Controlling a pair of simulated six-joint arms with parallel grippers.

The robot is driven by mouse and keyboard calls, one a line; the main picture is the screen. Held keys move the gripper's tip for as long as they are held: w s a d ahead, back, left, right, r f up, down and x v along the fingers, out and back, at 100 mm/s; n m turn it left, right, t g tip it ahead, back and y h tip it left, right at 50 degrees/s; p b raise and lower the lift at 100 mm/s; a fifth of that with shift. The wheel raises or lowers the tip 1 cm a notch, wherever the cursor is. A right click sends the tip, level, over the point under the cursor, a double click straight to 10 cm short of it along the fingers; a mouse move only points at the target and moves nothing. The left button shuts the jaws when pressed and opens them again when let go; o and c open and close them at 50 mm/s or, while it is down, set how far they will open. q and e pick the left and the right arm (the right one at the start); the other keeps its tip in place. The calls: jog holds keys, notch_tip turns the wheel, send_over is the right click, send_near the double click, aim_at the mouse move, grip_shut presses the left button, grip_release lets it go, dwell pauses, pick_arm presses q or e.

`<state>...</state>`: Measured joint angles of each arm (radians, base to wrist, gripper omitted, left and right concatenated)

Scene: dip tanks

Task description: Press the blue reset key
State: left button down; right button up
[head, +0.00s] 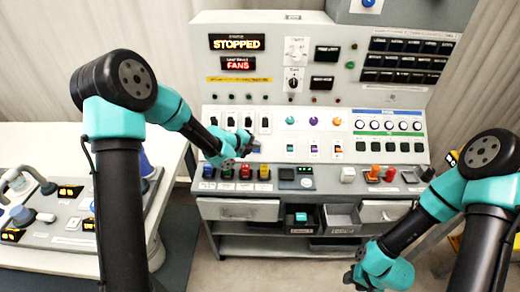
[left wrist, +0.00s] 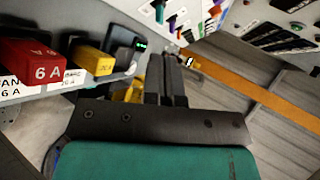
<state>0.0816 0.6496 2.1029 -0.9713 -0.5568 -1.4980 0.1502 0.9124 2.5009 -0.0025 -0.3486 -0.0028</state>
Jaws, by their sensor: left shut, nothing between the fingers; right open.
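A small blue piece (head: 256,147) shows right beside the tip of my left gripper (head: 247,143) in the head view. I cannot read a label on it or tell whether they touch. Another blue block (head: 208,171) stands at the left end of the ledge's coloured row, and a blue round button (head: 369,3) is at the top edge. Which one is the reset key I cannot tell. My left gripper is shut and empty, its fingers together in the left wrist view (left wrist: 166,80). My right gripper (head: 352,278) is open and empty at the lower right, away from the panel.
The control panel (head: 225,92) carries a "STOPPED" sign (head: 237,42) and a "FANS" sign (head: 238,64). Red (head: 245,172) and yellow (head: 264,172) blocks stand on the ledge below my left gripper. Drawers (head: 237,210) lie under the ledge. A white side table (head: 40,140) is at left.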

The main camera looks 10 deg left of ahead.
pick_arm(q)
jog(key=shift+a, duration=0.1)
jog(key=shift+w+a+f, duration=0.2)
jog(key=shift+w+f, duration=0.7)
jog(key=shift+f, duration=0.25)
jog(key=shift+w+a+f, duration=0.15)
jog(key=shift+w+f, duration=0.7)
jog(key=shift+f, duration=0.3)
jog(key=shift+w+a+f, duration=0.2)
jog(key=shift+w+f, duration=0.7)
jog(key=shift+f, duration=0.25)
jog(key=shift+w+f, duration=0.1)
jog(key=shift+w+f, duration=0.15)
jog(key=shift+f, duration=0.05)
jog(key=shift+w+a+f, duration=0.15)
jog(key=shift+w+f, duration=0.1)
jog(key=shift+f, duration=0.05)
dwell(0.9)
jog(key=shift+s+r, duration=0.5)
jog(key=shift+r, duration=0.1)
jog(key=shift+r, duration=0.1)
jog(key=shift+s+d+r, duration=0.25)
jog(key=shift+s+r, duration=0.55)
jog(key=shift+r, duration=0.15)
jog(key=shift+s+d+r, duration=0.25)
jog(key=shift+s+r, duration=0.5)
jog(key=shift+r, duration=0.15)
